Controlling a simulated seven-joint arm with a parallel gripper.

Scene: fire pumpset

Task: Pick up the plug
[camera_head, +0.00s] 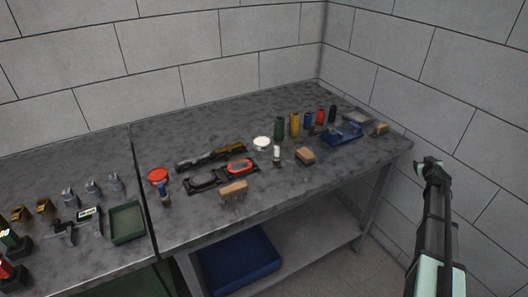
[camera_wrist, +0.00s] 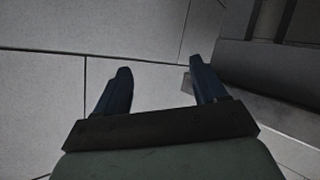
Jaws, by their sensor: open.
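My gripper (camera_head: 429,165) is off the right end of the workbench, in front of the right wall. In the wrist view my gripper (camera_wrist: 160,70) shows two dark fingers spread apart with nothing between them. I cannot tell which of the small items on the bench is the plug. Candidates include several grey metal fittings (camera_head: 92,188) at the left and several coloured cylinders (camera_head: 295,125) standing at the back right. The gripper is well apart from all of these.
The grey workbench (camera_head: 290,189) carries wooden brushes (camera_head: 233,191), a black tool tray (camera_head: 205,185), a white round item (camera_head: 262,143), a blue tool (camera_head: 343,133), a red cup (camera_head: 157,176) and a green tray (camera_head: 127,222). A blue bin (camera_head: 238,262) sits below. Block walls stand behind and right.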

